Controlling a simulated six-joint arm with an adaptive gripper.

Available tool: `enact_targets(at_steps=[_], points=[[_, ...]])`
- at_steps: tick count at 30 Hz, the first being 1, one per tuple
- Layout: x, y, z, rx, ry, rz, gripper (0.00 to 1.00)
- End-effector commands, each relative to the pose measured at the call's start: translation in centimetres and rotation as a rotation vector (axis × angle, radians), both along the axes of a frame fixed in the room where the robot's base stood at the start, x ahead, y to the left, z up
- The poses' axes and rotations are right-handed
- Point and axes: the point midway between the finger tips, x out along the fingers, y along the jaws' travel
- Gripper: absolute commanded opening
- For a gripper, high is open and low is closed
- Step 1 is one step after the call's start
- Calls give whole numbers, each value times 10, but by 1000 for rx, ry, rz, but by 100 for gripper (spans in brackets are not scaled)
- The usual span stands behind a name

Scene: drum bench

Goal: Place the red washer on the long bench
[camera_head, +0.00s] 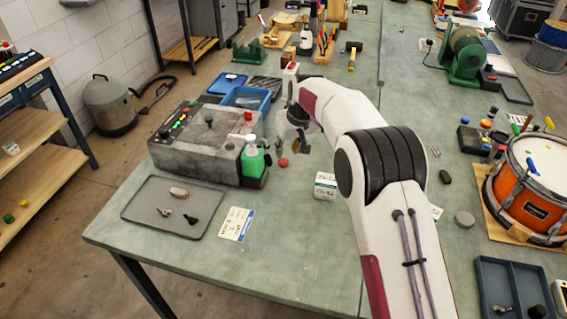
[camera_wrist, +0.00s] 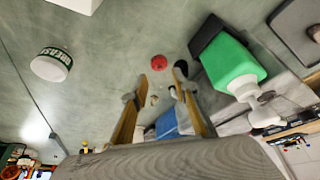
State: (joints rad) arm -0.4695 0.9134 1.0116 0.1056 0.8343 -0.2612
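The red washer (camera_head: 283,162) is a small red disc on the green long bench (camera_head: 290,245), to the right of the green bottle (camera_head: 252,161). In the wrist view the red washer (camera_wrist: 158,62) shows just beyond my fingertips, roughly between their lines. My gripper (camera_head: 292,150) hangs over the bench close to the washer. In the wrist view my gripper (camera_wrist: 160,80) is open, with its two fingers apart and nothing held between them. I cannot tell the exact height of the fingertips above the washer.
A grey machine (camera_head: 205,145) stands left of the green bottle. A white grease tub (camera_head: 325,186) is to the right of the washer. A grey tray (camera_head: 150,215) with small parts lies at the front left. An orange drum (camera_head: 525,205) is at the right. The front middle is mostly clear.

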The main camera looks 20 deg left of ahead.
Motion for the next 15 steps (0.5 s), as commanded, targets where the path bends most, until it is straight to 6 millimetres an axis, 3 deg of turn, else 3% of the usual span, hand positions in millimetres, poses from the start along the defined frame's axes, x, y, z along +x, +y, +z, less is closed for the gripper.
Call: enact_targets(at_steps=[6,15], points=[[4,4,-15,-1,1,0,28],[6,5,-18,1,-1,0,28]])
